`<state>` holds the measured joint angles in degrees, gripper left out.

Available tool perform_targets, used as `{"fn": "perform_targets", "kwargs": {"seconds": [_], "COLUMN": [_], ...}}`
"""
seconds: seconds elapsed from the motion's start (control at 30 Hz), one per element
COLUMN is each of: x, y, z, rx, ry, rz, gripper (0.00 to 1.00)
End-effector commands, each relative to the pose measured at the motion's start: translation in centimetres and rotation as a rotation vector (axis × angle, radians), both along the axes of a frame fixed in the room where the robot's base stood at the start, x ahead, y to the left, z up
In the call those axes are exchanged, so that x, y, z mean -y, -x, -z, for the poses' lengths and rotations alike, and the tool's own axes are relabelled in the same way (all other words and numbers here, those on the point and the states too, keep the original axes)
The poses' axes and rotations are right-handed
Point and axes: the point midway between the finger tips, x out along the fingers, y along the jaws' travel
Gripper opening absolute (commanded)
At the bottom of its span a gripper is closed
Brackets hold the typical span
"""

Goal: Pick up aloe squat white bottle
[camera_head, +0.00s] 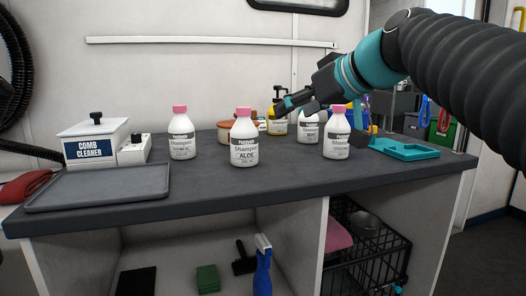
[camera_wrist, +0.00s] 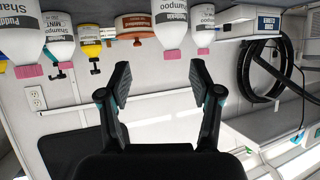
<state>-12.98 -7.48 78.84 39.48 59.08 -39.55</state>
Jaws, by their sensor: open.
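The aloe bottle (camera_head: 244,140) is squat and white with a pink cap and a label reading "ALOE". It stands upright near the front middle of the dark counter. My gripper (camera_head: 290,103) is up to its right and above the counter, apart from it. In the wrist view, which looks upside down, my gripper (camera_wrist: 160,78) is open with nothing between its fingers. A white pink-capped bottle (camera_wrist: 172,25) at the top middle there looks like the aloe one by its place in the row, but its label is cut off.
Similar pink-capped bottles stand left (camera_head: 181,138) and right (camera_head: 337,138). A mint bottle (camera_wrist: 60,33), an orange tub (camera_wrist: 133,24) and a yellow bottle (camera_wrist: 90,38) are behind. A grey tray (camera_head: 100,188) and a comb cleaner box (camera_head: 92,142) are left; a teal holder (camera_head: 405,149) is right.

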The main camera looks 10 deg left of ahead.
Motion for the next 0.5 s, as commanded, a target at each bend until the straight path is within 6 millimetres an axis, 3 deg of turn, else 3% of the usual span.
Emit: {"fn": "perform_targets", "kwargs": {"seconds": [0.1,0.23,0.5], "x": [-2.1,-3.2,-6.5], "y": [-0.8,-1.1,-3.2], "z": [-1.9,-3.0,-1.6], "rx": [0.058,0.089,0.093], "ry": [-0.026,-0.039,-0.039], "rz": [-0.067,-0.102,-0.11], "gripper": [0.64,0.64,0.64]}}
